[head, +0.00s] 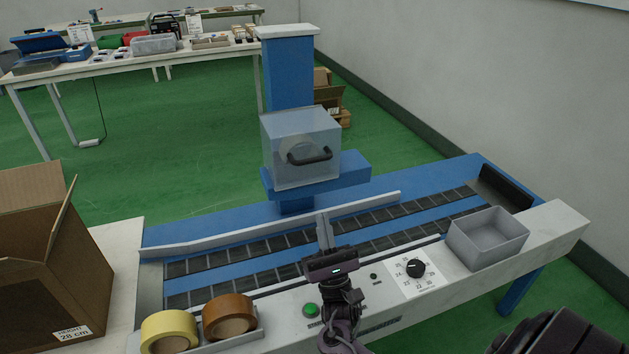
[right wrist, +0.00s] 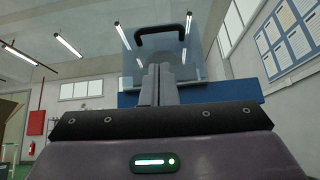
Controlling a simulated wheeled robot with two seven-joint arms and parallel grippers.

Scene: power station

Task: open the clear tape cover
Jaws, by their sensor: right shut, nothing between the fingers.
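The clear tape cover (head: 275,145) is a see-through box with a black handle (head: 310,158) on its front, mounted on the blue column above the conveyor. A round shape shows faintly through it. It looks closed. In the right wrist view the cover (right wrist: 190,62) and its handle (right wrist: 160,33) are ahead and above. My right gripper (head: 323,216) is shut and empty, pointing up below and in front of the cover, apart from the handle. Its fingers (right wrist: 157,85) are together in the right wrist view. My left gripper is not in view.
The machine's front panel holds a green button (head: 310,310), a dial (head: 416,268) and a grey bin (head: 488,238). Yellow tape (head: 168,331) and brown tape (head: 229,316) rolls sit at front left. A cardboard box (head: 38,270) stands left. Space before the handle is free.

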